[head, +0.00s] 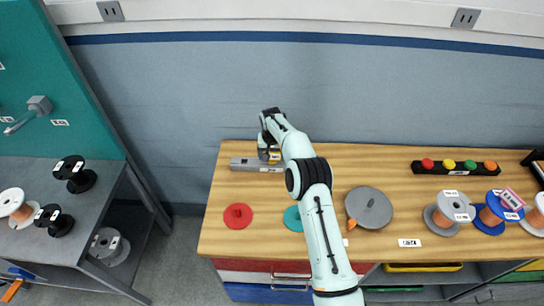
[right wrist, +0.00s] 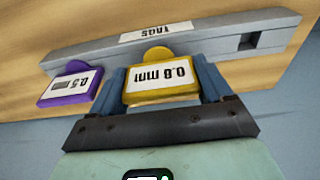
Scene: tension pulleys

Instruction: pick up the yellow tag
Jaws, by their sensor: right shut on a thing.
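The yellow tag (right wrist: 160,90), labelled "0.8 mm", sits between the two fingers of my right gripper (right wrist: 163,88) in the right wrist view. The gripper is shut on it. The tag is at the grey tag holder (right wrist: 90,62), labelled "TAGS"; I cannot tell whether its tab is still in the holder. A purple tag (right wrist: 70,88), labelled "0.5 mm", is just left of the gripper. In the head view my right gripper (head: 268,153) is at the holder (head: 243,163), with a bit of yellow showing. My left gripper is not in view.
On the wooden table stand a red disc (head: 238,216), a teal disc (head: 293,219) and a grey disc (head: 370,207). Spools (head: 449,212) stand at the right, below a black rack (head: 467,167) of coloured knobs. A grey cart (head: 95,212) with spools is at the left. The wall is close behind.

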